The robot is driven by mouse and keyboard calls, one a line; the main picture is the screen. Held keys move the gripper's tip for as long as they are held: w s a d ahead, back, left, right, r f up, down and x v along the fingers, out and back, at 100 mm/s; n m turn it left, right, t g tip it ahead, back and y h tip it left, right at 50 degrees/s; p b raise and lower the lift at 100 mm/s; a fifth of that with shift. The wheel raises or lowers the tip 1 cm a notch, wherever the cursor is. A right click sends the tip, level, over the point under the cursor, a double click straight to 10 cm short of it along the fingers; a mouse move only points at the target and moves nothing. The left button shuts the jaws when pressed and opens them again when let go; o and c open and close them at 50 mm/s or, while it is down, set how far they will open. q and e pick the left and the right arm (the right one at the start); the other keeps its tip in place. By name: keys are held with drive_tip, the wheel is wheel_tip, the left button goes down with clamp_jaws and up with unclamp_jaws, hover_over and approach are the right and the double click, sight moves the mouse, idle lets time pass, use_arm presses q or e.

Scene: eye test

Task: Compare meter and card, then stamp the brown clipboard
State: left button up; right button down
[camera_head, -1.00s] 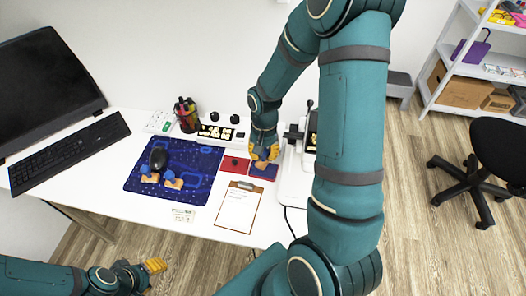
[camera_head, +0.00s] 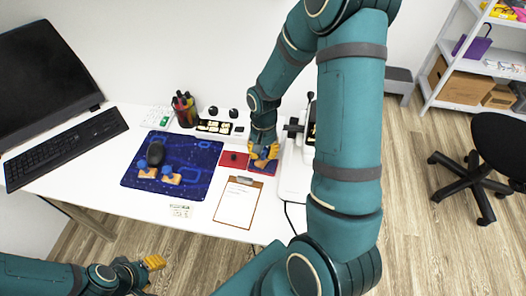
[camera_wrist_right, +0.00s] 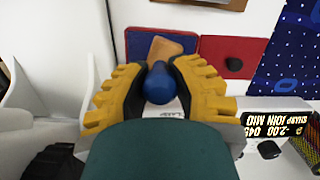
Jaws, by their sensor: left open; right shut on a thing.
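My right gripper (camera_head: 263,156) is shut on a stamp with a blue knob (camera_wrist_right: 158,85) and a wooden block (camera_wrist_right: 164,48). The block is over the blue pad (camera_head: 268,168); I cannot tell whether it touches. The brown clipboard (camera_head: 257,193) lies at the table's front with a white sheet on it. The meter (camera_head: 214,127) stands behind the pads; its dark display (camera_wrist_right: 275,117) appears upside down in the right wrist view. A white card with a green mark (camera_head: 157,117) lies at the back. My left gripper (camera_head: 153,268) is open and empty, in front of the table.
A red pad (camera_head: 232,160) lies beside the blue one. A pen cup (camera_head: 184,110), keyboard (camera_head: 65,148) and small paper (camera_head: 181,211) are nearby. A white device (camera_head: 292,178) stands right.

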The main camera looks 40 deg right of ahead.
drive_tip(key=shift+f+b, duration=0.8)
drive_tip(key=shift+f, duration=0.3)
idle(1.8)
drive_tip(key=shift+r, duration=0.1)
drive_tip(key=shift+r+p, duration=2.8)
drive_tip(key=shift+r, duration=0.7)
drive_tip(key=shift+f, duration=0.1)
